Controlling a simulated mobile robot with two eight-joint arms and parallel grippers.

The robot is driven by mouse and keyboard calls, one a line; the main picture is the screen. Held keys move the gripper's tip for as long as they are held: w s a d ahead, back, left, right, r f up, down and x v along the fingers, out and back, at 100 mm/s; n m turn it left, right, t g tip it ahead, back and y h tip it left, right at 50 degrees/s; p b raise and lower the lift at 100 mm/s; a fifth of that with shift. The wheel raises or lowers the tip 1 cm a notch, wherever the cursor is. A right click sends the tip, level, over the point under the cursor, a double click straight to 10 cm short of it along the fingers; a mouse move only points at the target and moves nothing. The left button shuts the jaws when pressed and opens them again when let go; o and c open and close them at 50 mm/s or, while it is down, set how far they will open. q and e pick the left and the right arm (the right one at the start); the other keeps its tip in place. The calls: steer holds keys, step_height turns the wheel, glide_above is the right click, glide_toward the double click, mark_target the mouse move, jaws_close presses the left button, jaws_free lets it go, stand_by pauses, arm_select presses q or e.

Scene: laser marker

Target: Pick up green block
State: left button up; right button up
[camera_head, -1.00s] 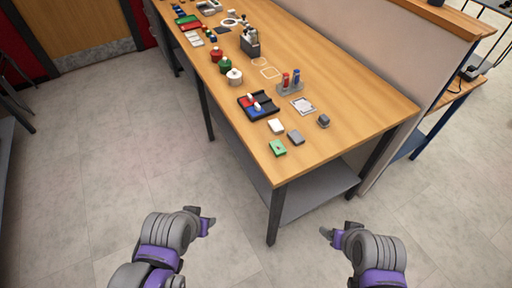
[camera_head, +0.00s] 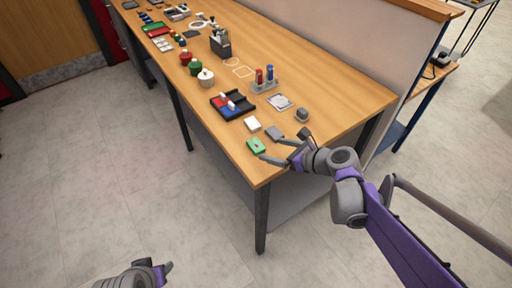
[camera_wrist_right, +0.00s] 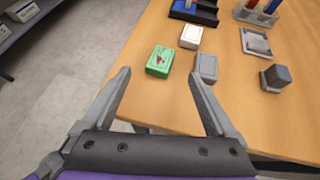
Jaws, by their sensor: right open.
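The green block (camera_head: 256,146) lies flat on the near end of the wooden table, close to its left edge. In the right wrist view the green block (camera_wrist_right: 160,61) shows a small dark red mark on top and sits ahead of the fingertips, between their lines. My right gripper (camera_head: 283,149) is open and empty just right of the block; it also shows in the right wrist view (camera_wrist_right: 159,74). My left gripper (camera_head: 167,268) is low at the bottom left, over the floor and away from the table; its jaw state is unclear.
A white block (camera_head: 252,124) and a grey block (camera_head: 274,133) lie close beside the green one. A dark tray (camera_head: 217,105) with red and blue parts, a rack with red and blue items (camera_head: 264,86) and a dark grey cube (camera_head: 302,115) stand farther back. The floor at left is clear.

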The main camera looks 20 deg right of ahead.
mark_target(258, 146)
steer(key=x, duration=0.7)
steer(key=shift+w+f+b, duration=0.2)
steer(key=shift+f+b, duration=0.1)
jaws_close()
